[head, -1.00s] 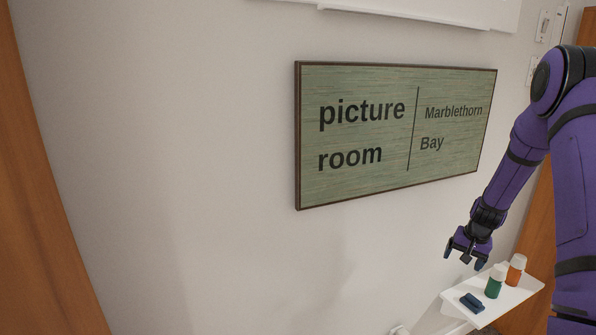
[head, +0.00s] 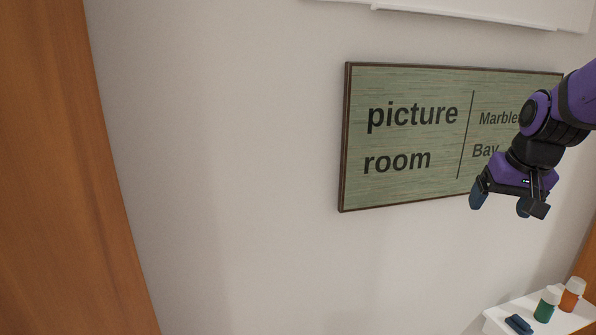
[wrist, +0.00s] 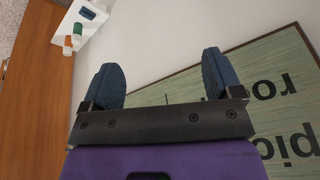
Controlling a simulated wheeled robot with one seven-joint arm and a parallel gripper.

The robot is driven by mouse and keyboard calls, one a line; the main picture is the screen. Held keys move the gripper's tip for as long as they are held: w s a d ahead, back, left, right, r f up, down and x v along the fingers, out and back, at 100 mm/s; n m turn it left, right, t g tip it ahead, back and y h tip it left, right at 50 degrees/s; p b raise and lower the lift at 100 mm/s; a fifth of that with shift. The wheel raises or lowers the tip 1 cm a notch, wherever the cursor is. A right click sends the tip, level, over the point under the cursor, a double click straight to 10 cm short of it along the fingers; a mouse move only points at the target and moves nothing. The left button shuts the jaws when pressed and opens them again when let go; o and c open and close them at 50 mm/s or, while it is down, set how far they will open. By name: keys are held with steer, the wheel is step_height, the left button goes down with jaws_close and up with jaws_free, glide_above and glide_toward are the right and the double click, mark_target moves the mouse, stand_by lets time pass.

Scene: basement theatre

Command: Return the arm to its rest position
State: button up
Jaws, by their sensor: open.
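My gripper (head: 507,204) is in front of the lower right of the wall sign, above the small white shelf. Its jaws are apart with nothing between them. In the wrist view the two dark blue fingers (wrist: 162,80) are spread, with the wall and the sign behind them. My purple arm comes in from the right edge of the head view and hides part of the sign's text.
A green "picture room" sign (head: 400,135) hangs on the pale wall. A white shelf (head: 497,315) at lower right holds a green bottle (head: 546,304), an orange bottle (head: 572,294) and a dark blue item (head: 518,324). A wooden panel (head: 110,180) stands at left.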

steer(key=s+a+r+n, duration=0.1)
steer(key=s+a+r, duration=0.1)
steer(key=s, duration=0.7)
steer(key=s+a+r+n+t, duration=0.1)
steer(key=s+a+r, duration=0.1)
steer(key=s+a, duration=0.3)
steer(key=s, duration=0.4)
steer(key=shift+s+a+r+n, duration=0.25)
steer(key=shift+s+r+n, duration=0.1)
steer(key=shift+s+n, duration=0.05)
